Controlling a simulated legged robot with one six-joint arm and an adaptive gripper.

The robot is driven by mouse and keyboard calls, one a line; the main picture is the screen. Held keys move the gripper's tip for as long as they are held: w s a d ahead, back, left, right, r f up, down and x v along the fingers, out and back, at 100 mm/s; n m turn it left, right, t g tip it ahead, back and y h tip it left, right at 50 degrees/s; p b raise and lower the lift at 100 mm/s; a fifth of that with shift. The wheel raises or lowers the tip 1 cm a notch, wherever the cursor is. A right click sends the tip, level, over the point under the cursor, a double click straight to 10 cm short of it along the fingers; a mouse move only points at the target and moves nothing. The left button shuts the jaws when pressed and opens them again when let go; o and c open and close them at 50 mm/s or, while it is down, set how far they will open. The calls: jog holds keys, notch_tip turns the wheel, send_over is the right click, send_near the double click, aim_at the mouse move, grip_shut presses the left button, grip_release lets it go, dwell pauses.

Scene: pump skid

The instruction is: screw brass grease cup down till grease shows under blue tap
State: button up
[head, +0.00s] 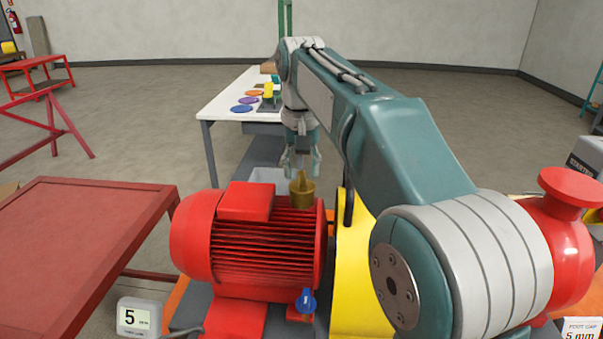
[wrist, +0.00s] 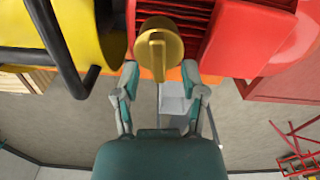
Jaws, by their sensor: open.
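The brass grease cup (head: 302,196) stands upright on top of the red motor (head: 262,250), with a raised brass grip on its lid. In the wrist view the cup (wrist: 172,28) shows round, with its bar-like grip towards me. My gripper (head: 301,166) points down just above the cup. In the wrist view my gripper (wrist: 160,72) is open, its two fingers apart on either side of the grip, with nothing held. The blue tap (head: 306,300) is low on the motor's front right. I see no grease under it.
A yellow guard (head: 362,275) with a black bar stands right of the motor. A red table (head: 75,240) is at left. A white table (head: 222,100) with coloured discs is behind. A display reading 5 (head: 139,317) sits at front left. Open floor lies beyond.

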jog(key=shift+f, duration=0.7)
grip_shut()
jog(key=shift+m, duration=0.4)
jog(key=m, duration=0.3)
jog(key=shift+m, duration=2.5)
